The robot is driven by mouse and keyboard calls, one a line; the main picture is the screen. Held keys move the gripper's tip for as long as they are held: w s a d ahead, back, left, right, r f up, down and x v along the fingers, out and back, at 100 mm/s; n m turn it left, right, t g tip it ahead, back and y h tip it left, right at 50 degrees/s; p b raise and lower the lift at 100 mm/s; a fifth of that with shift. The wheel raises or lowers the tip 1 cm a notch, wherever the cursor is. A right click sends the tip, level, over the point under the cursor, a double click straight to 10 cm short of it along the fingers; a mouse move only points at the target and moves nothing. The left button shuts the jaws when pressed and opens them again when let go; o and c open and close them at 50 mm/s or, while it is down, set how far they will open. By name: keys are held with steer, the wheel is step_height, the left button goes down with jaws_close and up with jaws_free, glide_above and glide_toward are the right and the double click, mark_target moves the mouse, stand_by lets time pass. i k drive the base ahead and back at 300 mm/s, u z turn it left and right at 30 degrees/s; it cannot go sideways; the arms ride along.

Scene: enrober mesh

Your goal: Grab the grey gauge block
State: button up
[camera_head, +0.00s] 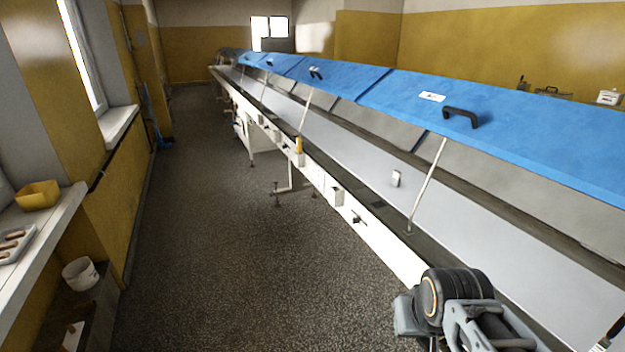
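A small light-grey block (396,179) stands on the pale inner surface of the long conveyor, right of the middle of the view. It looks like the gauge block, but it is too small for me to be certain. It appears upright and nothing touches it from my side. Part of my arm, with a black round joint and grey links, shows at the bottom right, well in front of the block. My gripper's fingers cannot be made out in this view.
The conveyor's white side rail (333,190) runs away to the far left. Raised blue covers (345,78) and a thin metal strut (427,185) overhang it. A ledge at left holds a yellow bowl (38,195). The speckled floor (220,220) between is clear.

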mark_target(396, 176)
steer(key=u, duration=0.45)
steer(key=i, duration=1.65)
